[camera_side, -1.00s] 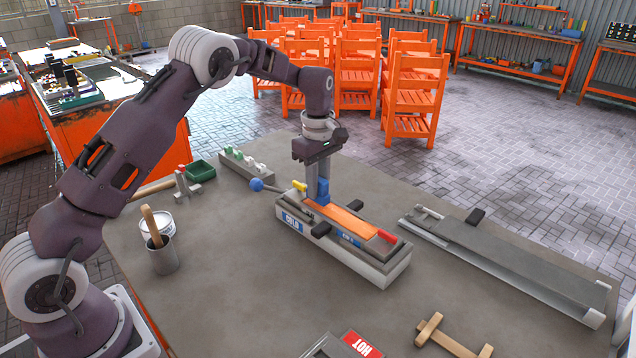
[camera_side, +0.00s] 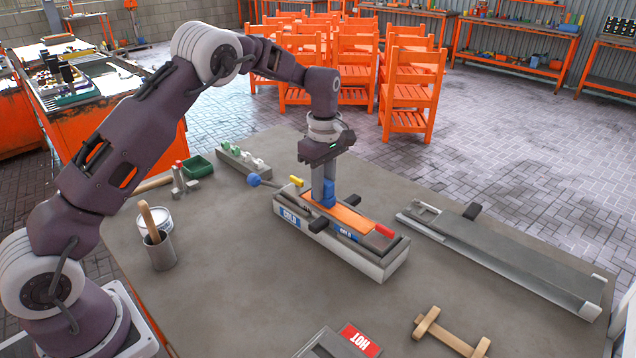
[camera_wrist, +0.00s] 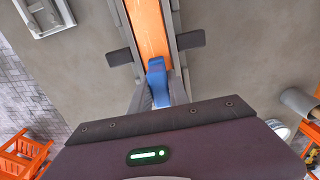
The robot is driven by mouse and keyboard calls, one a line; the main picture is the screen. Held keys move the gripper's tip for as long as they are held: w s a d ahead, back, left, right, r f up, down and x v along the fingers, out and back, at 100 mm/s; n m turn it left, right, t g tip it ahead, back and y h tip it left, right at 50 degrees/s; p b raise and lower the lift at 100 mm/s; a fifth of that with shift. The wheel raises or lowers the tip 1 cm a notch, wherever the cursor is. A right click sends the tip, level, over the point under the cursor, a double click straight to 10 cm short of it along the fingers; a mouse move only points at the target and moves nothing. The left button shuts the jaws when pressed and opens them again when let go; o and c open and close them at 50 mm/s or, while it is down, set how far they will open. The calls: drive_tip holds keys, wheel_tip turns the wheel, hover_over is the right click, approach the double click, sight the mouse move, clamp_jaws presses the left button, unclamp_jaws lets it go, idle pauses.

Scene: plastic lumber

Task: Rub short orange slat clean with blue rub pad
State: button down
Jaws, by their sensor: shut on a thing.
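The short orange slat (camera_side: 350,217) lies lengthwise in a grey bench fixture marked COLD (camera_side: 375,268). The slat also shows in the wrist view (camera_wrist: 148,28), running away from my gripper between two grey rails. My gripper (camera_side: 325,192) points down over the slat's far-left part and is shut on the blue rub pad (camera_side: 328,196). The pad also shows in the wrist view (camera_wrist: 157,72), its lower end at the slat's surface. Whether it presses on the slat is hard to tell. No distinct dirt is readable on the visible slat.
Black clamp handles (camera_side: 320,226) stick out from the fixture. A long grey fixture (camera_side: 510,255) lies to the right, a HOT-marked one (camera_side: 345,345) in front. A grey cup (camera_side: 160,250) stands left. Bare tabletop lies between.

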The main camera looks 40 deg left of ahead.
drive_tip(key=shift+s+d+f, duration=0.1)
drive_tip(key=shift+d+f, duration=0.05)
drive_tip(key=shift+d, duration=0.85)
drive_tip(key=shift+d+f, duration=0.1)
drive_tip(key=shift+d, duration=1.85)
drive_tip(key=shift+d+r, duration=0.15)
drive_tip(key=shift+d, duration=1.05)
drive_tip(key=shift+d+r, duration=0.15)
drive_tip(key=shift+d, duration=1)
drive_tip(key=shift+d+f, duration=0.1)
drive_tip(key=shift+r, duration=0.6)
